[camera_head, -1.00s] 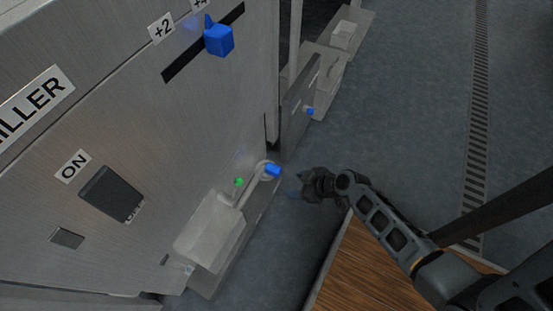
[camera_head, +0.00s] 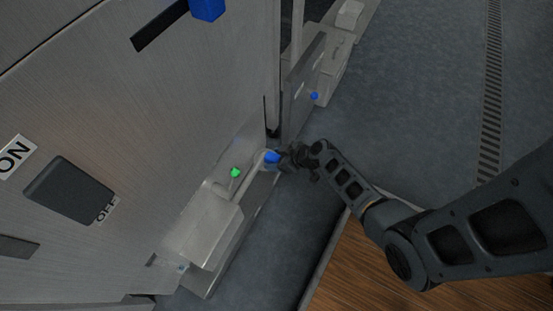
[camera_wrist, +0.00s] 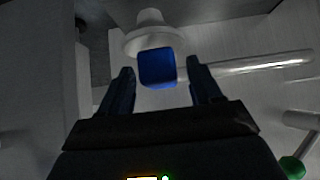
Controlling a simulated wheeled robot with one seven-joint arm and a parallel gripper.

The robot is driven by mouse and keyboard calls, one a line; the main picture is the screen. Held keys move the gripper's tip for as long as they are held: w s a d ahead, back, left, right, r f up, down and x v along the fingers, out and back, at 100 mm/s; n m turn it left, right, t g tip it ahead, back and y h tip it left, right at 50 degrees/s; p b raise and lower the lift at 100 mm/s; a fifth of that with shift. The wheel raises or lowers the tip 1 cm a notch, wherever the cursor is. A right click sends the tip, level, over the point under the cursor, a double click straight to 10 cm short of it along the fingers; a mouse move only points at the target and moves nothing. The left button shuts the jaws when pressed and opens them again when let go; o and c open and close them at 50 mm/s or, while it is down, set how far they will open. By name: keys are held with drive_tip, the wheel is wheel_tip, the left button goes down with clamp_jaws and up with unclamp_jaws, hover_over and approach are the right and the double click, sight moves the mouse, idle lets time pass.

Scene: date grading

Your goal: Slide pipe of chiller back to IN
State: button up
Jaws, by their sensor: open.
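The chiller (camera_head: 130,110) is a large grey metal cabinet at the left of the head view. Low on its side is a pale pipe with a blue end grip (camera_head: 271,157); the grip also shows in the wrist view (camera_wrist: 157,68), in front of a pale round flange (camera_wrist: 150,35). My gripper (camera_head: 284,158) is at the blue grip in the head view. In the wrist view its open fingers (camera_wrist: 160,82) stand on either side of the grip, with gaps at both sides. No IN label is readable.
A green knob (camera_head: 235,172) on a thin lever stands close to the blue grip, and shows at lower right in the wrist view (camera_wrist: 292,167). A pale box (camera_head: 203,225) sits below it. A wooden surface (camera_head: 375,265) is under my arm. Open floor lies to the right.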

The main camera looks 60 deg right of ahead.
clamp_jaws()
idle(0.7)
